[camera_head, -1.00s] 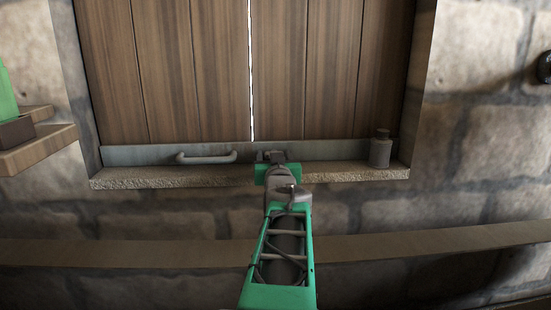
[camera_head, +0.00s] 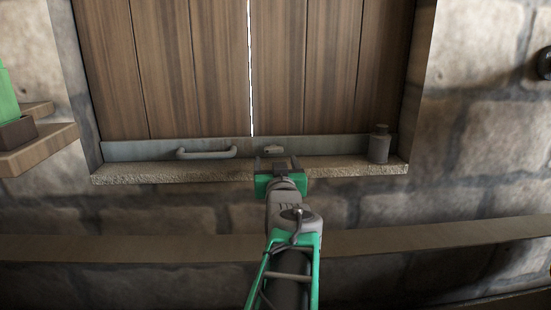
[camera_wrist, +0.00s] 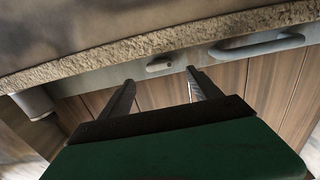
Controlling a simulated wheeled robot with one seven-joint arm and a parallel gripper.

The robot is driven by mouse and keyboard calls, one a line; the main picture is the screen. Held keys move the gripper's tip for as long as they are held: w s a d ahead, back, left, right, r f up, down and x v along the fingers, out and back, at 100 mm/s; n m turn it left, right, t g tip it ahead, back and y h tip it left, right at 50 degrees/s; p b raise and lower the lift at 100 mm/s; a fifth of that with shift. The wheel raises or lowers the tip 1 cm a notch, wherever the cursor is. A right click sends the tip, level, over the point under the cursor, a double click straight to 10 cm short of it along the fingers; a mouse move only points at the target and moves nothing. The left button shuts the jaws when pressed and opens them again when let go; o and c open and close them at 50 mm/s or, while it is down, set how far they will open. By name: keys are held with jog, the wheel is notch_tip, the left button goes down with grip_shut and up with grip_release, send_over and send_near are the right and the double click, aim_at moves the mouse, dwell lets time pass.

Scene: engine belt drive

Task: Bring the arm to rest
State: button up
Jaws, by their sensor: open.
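My gripper (camera_head: 276,164) is at the front edge of the stone window sill, at the end of my green and grey arm. Its two dark fingers are apart, with nothing between them. In the wrist view my gripper (camera_wrist: 160,82) also shows open and empty. A small grey oblong piece (camera_head: 274,150) lies just beyond the fingertips, by the metal strip below the shutters. It also shows in the wrist view (camera_wrist: 159,64), apart from the fingers.
A grey bar handle (camera_head: 207,153) is on the metal strip (camera_head: 135,151) to the left. A grey jar (camera_head: 379,145) stands at the right end of the sill (camera_head: 340,169). Wooden shutters (camera_head: 220,70) are behind. A wooden ledge (camera_head: 400,240) crosses below; a shelf (camera_head: 45,150) is at left.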

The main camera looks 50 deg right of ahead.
jog(key=w+a+r+n+y+p, duration=0.2)
jog(key=w+a+y+p, duration=0.15)
jog(key=a+p, duration=0.4)
jog(key=w+a+r+n+g+y+p, duration=0.1)
jog(key=w+a+r+n+y+p, duration=0.2)
jog(key=a+p, duration=0.45)
jog(key=w+a+r+n+y+p, duration=0.1)
jog(key=w+a+r+y+p, duration=0.15)
jog(key=w+a+p, duration=0.4)
jog(key=s+a+r+n+g+y+p, duration=0.2)
jog(key=s+a+g+y+p, duration=0.15)
jog(key=a+p, duration=0.65)
jog(key=s+a+n+g+y+p, duration=0.1)
jog(key=s+a+n+g+p, duration=0.1)
jog(key=s+a, duration=0.8)
jog(key=shift+s+a+f+g+p, duration=0.4)
jog(key=shift+s+g+p, duration=0.45)
jog(key=shift+g, duration=0.2)
